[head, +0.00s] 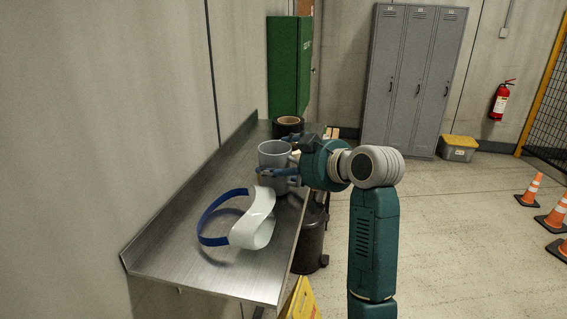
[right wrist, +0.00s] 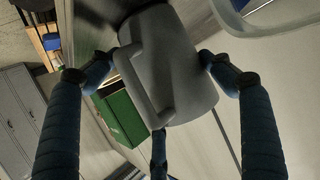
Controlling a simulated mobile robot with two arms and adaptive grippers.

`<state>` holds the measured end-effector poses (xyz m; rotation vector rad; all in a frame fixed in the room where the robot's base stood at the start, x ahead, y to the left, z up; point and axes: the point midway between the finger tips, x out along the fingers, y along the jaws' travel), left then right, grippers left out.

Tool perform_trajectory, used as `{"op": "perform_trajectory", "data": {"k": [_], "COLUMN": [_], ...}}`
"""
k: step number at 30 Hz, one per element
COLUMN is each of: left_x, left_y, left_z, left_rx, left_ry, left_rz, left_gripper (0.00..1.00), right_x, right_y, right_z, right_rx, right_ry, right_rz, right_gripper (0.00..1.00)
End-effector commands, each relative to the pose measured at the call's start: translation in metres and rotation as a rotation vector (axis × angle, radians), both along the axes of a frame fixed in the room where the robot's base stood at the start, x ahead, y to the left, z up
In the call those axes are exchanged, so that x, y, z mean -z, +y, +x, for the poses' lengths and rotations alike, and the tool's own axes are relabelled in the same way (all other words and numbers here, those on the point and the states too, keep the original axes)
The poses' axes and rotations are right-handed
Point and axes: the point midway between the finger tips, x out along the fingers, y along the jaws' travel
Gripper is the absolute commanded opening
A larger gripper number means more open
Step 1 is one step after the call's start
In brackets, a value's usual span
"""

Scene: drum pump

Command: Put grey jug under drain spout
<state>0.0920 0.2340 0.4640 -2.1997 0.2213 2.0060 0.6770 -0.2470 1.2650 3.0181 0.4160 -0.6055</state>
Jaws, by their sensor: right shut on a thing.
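The grey jug (head: 273,157) stands at the metal bench, upright, with its open top showing in the head view. My right gripper (head: 283,158) reaches in from the right and is shut on the jug. In the right wrist view the jug (right wrist: 180,70) fills the middle, with its handle (right wrist: 140,85) toward the camera. The fingers of the right gripper (right wrist: 160,80) lie on both sides of it, and a third finger shows below. Whether the jug's base touches the bench is hidden. No drain spout can be made out. My left gripper is not in view.
A face shield (head: 255,220) with a blue band lies on the bench (head: 190,262) in front of the jug. A roll of dark tape (head: 288,125) is behind it. A dark bin (head: 309,245) stands beside the bench. Lockers (head: 412,85) and cones (head: 530,192) are farther off.

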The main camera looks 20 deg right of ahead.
Motion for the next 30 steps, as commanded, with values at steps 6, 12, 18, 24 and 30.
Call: {"op": "perform_trajectory", "data": {"k": [6,12,18,24,30], "left_x": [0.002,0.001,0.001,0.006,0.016], "left_y": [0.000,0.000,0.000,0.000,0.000], "left_z": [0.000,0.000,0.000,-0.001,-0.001], "left_rx": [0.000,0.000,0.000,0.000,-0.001], "left_ry": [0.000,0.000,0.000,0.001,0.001], "left_rz": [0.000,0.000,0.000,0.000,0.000], "left_gripper": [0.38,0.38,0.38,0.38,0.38], "right_x": [0.004,0.003,0.002,-0.006,-0.022], "right_y": [0.000,0.000,0.000,-0.005,-0.016], "right_z": [0.000,0.000,0.000,-0.014,-0.052], "right_rx": [0.000,-0.001,-0.001,0.002,0.004], "right_ry": [0.000,0.001,0.001,-0.002,-0.005], "right_rz": [0.000,0.000,0.000,-0.001,-0.003], "right_gripper": [0.41,0.98,0.98,0.98,0.98]}}
